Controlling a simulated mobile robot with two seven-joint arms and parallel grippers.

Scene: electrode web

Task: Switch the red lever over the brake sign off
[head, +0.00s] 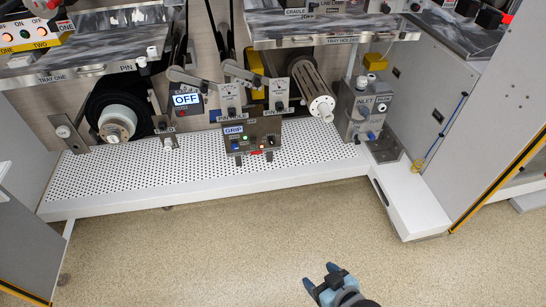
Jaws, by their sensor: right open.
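I cannot make out a brake sign or clearly identify a red lever in the head view. A small red mark (256,152) shows low on the grey GRIP control box (262,134), which stands on the perforated white shelf. My right gripper (320,276) is open and empty at the bottom centre, over the floor, well apart from the machine. My left gripper is out of view.
The white perforated shelf (330,150) runs across the machine's front. A black roll (98,105), a ribbed roller (308,78) and an INLET box (370,106) stand along it. A grey cabinet (490,110) bounds the right. The speckled floor (210,250) is clear.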

